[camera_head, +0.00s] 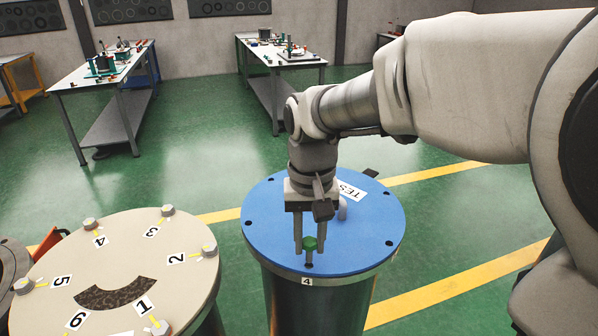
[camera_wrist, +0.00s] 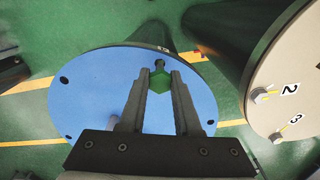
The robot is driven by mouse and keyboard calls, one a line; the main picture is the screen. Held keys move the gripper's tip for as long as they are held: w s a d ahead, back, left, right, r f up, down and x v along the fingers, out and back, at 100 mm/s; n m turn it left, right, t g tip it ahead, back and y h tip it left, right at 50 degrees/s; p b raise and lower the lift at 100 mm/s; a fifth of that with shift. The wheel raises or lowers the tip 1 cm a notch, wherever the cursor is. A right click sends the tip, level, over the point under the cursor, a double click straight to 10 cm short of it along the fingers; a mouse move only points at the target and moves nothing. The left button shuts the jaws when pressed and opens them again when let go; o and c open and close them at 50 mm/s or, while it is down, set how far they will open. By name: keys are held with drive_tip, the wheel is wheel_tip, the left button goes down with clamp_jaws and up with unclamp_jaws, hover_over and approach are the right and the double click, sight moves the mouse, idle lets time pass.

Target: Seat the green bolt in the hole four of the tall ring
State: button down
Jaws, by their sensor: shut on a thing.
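The tall ring is the blue-topped cylinder (camera_head: 365,235), with small dark holes around its rim; its blue top also shows in the wrist view (camera_wrist: 90,100). A label "4" (camera_head: 307,282) sits on its near edge. My gripper (camera_head: 309,240) is over the near part of the blue top, fingers pointing down. It is shut on the green bolt (camera_head: 310,243), which also shows between the fingers in the wrist view (camera_wrist: 158,80). The bolt is upright, head up, its dark shank just above the rim by label 4. Whether the tip touches the hole cannot be told.
A beige-topped cylinder (camera_head: 130,235) with numbered labels and several grey bolts stands close on the left. A grey peg (camera_head: 343,208) stands on the blue top behind my gripper. Worktables (camera_head: 100,70) are far back, with open green floor between.

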sight(309, 263)
drive_tip(key=shift+s+f+b, duration=0.1)
drive_tip(key=shift+f+b, duration=1.35)
drive_tip(key=shift+f, duration=0.65)
drive_tip(key=shift+r+p, duration=0.4)
idle(0.8)
drive_tip(key=shift+f, duration=0.4)
idle(1.6)
drive_tip(key=shift+r, duration=0.4)
drive_tip(key=shift+r+p, duration=3.05)
drive_tip(key=shift+r, duration=0.5)
